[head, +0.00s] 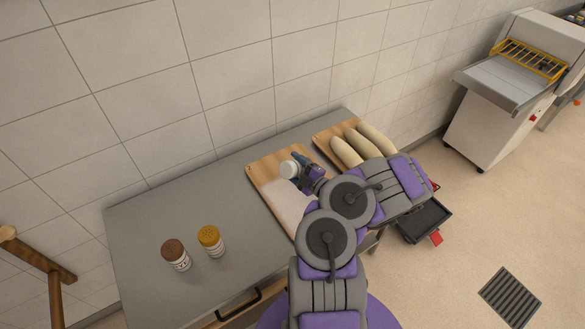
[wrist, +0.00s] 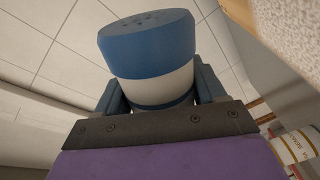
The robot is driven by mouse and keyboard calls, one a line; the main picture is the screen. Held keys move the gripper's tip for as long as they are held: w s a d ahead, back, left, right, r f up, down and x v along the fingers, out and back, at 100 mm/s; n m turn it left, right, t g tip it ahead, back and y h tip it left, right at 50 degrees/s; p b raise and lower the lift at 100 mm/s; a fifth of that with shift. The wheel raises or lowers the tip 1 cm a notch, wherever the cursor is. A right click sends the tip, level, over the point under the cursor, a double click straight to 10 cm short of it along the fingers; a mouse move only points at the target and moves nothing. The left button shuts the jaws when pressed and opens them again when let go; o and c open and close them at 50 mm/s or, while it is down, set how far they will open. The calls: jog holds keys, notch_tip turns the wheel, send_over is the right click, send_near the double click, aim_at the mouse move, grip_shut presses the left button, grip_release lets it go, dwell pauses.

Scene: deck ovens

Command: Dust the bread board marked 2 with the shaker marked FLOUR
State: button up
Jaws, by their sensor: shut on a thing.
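My gripper (head: 302,172) is shut on a shaker (head: 288,169) with a white body; the wrist view shows its blue lid with small holes (wrist: 150,42) between my jaws (wrist: 160,98). No label on it is readable. In the head view it is over a wooden bread board (head: 262,172), which has a broad pale white area (head: 288,205) on its near part. A second wooden board (head: 325,133) with pale loaves (head: 362,143) lies to the right. I cannot read a number on either board. My arm hides part of both boards.
A brown-capped shaker (head: 175,255) and a yellow-capped shaker (head: 210,240) stand at the left on the grey table (head: 150,215). The table's far left is clear. A tiled wall rises behind. A machine (head: 515,85) stands at the far right.

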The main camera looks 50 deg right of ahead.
jog(key=d, duration=0.2)
jog(key=d+b, duration=0.1)
jog(key=d, duration=0.1)
jog(key=w+d+b, duration=0.1)
jog(key=d, duration=0.1)
jog(key=shift+d, duration=0.1)
jog(key=w+a+b, duration=0.6)
jog(key=w+a, duration=0.8)
jog(key=a, duration=0.2)
jog(key=s+d+r+n+b, duration=0.1)
jog(key=d+n+b, duration=0.4)
jog(key=d+n, duration=0.7)
jog(key=s+d+r+n+b, duration=0.2)
jog(key=d+r+n+b, duration=0.1)
jog(key=d+n, duration=0.9)
jog(key=shift+d+r+b, duration=0.35)
jog(key=shift+d+b, duration=0.25)
jog(key=shift+b, duration=0.3)
dwell(1.3)
